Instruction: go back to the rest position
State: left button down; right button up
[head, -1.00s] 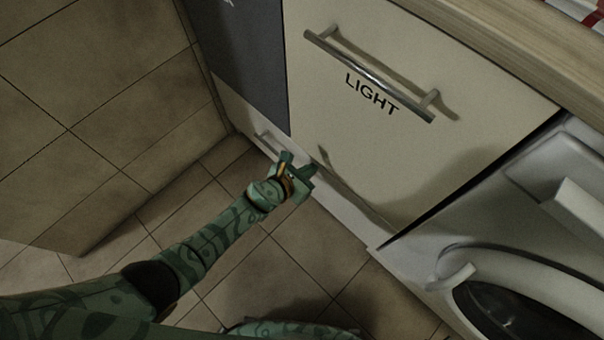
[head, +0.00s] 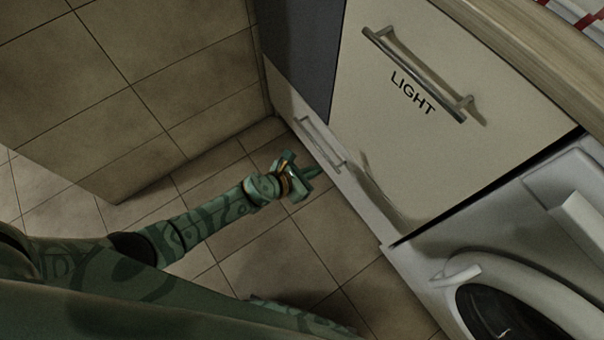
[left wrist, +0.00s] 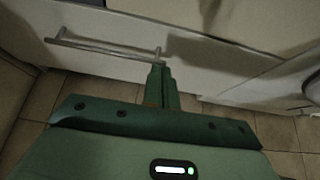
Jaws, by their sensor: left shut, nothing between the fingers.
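My left arm reaches in from the left in the head view, and its green gripper (head: 305,178) hangs over the tiled floor just in front of the low plinth drawer. In the left wrist view the gripper's two fingers (left wrist: 160,82) lie together with nothing between them. They point towards the low drawer front, near the right end of its bar handle (left wrist: 105,48). That handle also shows in the head view (head: 322,145), and a gap seems to lie between it and the fingers. My right gripper is not in view.
A cream cabinet front marked LIGHT (head: 440,130) stands above the low drawer. A white washing machine (head: 540,225) with a round door is at the right. A wooden worktop (head: 520,45) runs along the top right. A tiled wall block (head: 130,90) stands at the left. Floor between is clear.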

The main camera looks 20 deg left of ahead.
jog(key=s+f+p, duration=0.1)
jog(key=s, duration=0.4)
pick_arm(q)
jog(key=s+a+n+g+y+p, duration=0.1)
jog(key=s+a+n+y+p, duration=0.1)
jog(key=s+a+n+p, duration=0.5)
jog(key=s+a+n+g+y+p, duration=0.1)
jog(key=s+a+n+y+p, duration=0.1)
jog(key=s+n, duration=0.75)
jog(key=s+a+n+g+y+p, duration=0.1)
jog(key=s+a+n+y+p, duration=0.1)
jog(key=s+a+n+p, duration=0.45)
jog(key=s+a+r+n+g+y+p, duration=0.1)
jog(key=s+n+g+p, duration=0.4)
jog(key=s+n, duration=1.1)
jog(key=s+r+g, duration=0.1)
jog(key=s, duration=1.5)
jog(key=shift+a+r+n+p, duration=0.2)
jog(key=shift+n+p, duration=0.1)
jog(key=shift+n, duration=0.1)
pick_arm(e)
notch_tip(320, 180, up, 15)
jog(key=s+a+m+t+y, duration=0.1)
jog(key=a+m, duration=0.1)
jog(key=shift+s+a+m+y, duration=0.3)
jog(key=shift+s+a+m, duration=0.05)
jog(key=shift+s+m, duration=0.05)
